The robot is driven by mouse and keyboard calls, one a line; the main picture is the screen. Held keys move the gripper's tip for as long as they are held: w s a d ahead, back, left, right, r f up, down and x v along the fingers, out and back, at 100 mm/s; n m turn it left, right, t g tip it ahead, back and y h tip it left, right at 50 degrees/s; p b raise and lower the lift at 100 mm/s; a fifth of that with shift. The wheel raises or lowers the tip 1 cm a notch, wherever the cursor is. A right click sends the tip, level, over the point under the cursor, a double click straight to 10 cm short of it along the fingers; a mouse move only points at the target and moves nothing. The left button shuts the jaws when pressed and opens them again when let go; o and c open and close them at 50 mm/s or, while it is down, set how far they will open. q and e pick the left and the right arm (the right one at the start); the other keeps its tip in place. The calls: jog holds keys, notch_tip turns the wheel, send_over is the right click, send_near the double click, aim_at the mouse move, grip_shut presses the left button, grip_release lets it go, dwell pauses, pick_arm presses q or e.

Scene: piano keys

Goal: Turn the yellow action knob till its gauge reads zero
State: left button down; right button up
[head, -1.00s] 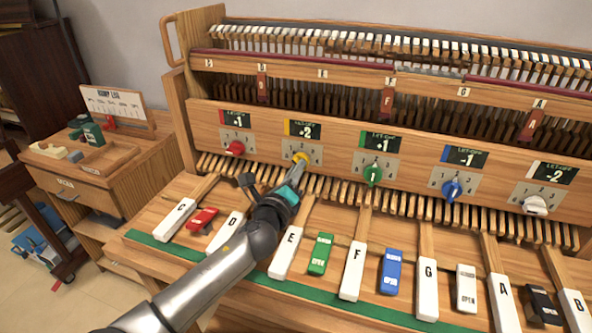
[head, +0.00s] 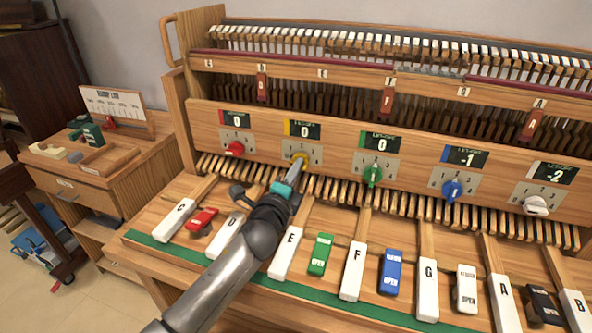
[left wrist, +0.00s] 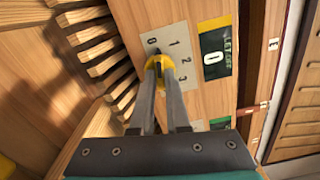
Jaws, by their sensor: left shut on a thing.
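The yellow knob (head: 299,157) sits on the wooden front panel (head: 330,170), second from the left in the row of knobs. The gauge (head: 304,130) above it reads 0. My left gripper (head: 296,165) reaches it from the front left. In the left wrist view the fingers (left wrist: 165,80) are shut on the yellow knob (left wrist: 158,63), with its dark pointer toward the 0 of the dial. The gauge also shows 0 in that view (left wrist: 213,57). My right gripper is not in view.
The red (head: 235,149) and green (head: 373,174) knobs beside it have gauges at 0. The blue knob (head: 452,190) has a gauge at -1, the white knob (head: 536,206) one at -2. Lettered white keys and coloured blocks lie below my arm.

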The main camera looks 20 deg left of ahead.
pick_arm(q)
jog(key=shift+n, duration=1)
jog(key=c, duration=0.9)
grip_release()
jog(key=shift+s, duration=0.15)
jog(key=s+p, duration=0.1)
jog(key=s, duration=1.4)
jog(key=shift+a+p, duration=0.3)
jog(key=shift+p, duration=0.05)
